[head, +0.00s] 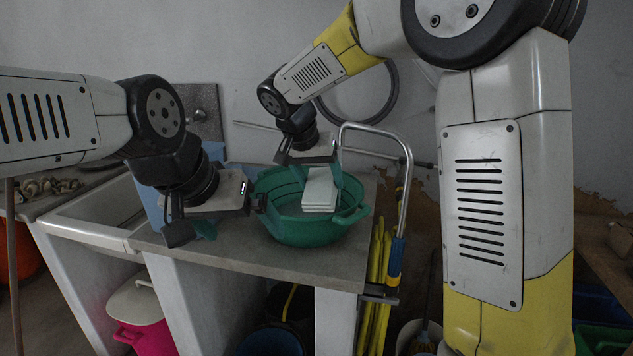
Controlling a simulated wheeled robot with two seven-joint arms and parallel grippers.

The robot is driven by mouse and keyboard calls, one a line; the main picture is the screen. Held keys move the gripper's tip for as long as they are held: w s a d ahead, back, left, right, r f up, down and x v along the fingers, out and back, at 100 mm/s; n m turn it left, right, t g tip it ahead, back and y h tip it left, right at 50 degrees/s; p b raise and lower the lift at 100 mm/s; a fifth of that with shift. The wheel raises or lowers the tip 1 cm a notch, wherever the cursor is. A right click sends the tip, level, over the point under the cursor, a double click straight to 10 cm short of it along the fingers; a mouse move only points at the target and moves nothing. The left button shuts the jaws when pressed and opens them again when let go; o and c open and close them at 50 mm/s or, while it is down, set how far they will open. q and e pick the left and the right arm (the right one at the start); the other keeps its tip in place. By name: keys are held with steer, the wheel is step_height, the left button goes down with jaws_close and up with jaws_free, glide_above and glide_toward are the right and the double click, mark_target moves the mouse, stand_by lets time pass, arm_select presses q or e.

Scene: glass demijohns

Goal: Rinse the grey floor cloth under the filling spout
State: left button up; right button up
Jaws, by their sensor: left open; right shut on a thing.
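A folded pale grey cloth (320,189) hangs from my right gripper (318,168), which is shut on it. The cloth is over the green basin (300,232), inside its rim in the picture; whether it touches the basin is unclear. A bent metal pipe (405,165), which looks like the filling spout, rises at the right of the counter and arches toward the cloth. Its end is close to my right gripper and partly hidden; I cannot make out any water. My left gripper (238,214) is open at the left side of the basin, with no visible object in it.
The basin stands on a grey counter (230,262). A white sink (100,218) is at the left. A pink bin (140,318) stands below, and yellow poles (372,300) lean at the right. My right arm covers much of the right side.

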steer(key=w+d+f, duration=0.1)
steer(key=w+d, duration=0.3)
steer(key=w, duration=0.3)
steer(key=shift+w+d+f, duration=0.2)
steer(key=shift+w+f, duration=0.1)
steer(key=shift+f, duration=0.1)
stand_by(4.8)
steer(key=shift+s+a, duration=0.5)
steer(key=shift+s, duration=0.35)
steer(key=shift+s+a, duration=0.5)
steer(key=shift+s, duration=0.4)
steer(key=shift+s+a, duration=0.5)
steer(key=shift+s, duration=0.35)
